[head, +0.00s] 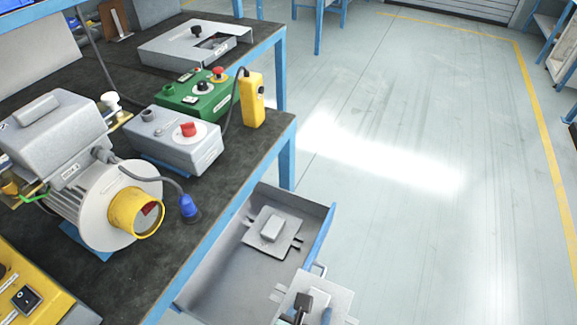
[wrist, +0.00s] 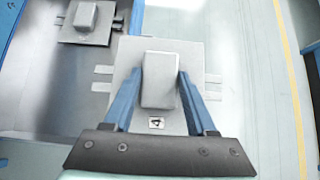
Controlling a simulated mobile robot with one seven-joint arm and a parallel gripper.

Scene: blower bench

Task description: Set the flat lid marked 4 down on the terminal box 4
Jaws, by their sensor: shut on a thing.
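The flat lid marked 4 (wrist: 125,75) is a grey plate with a raised block and side tabs; its "4" label shows in the wrist view. My gripper (wrist: 160,85) is shut on the raised block, one blue finger on each side. In the head view the held lid (head: 340,299) is at the bottom edge, by the drawer's front, partly hidden by my gripper. A grey terminal box (head: 60,125) sits on top of the motor at the left of the bench, with a raised block on its top. I cannot read a number on it.
A second flat lid (head: 256,240) lies in the open drawer (head: 215,275) below the bench. The floor at right is clear.

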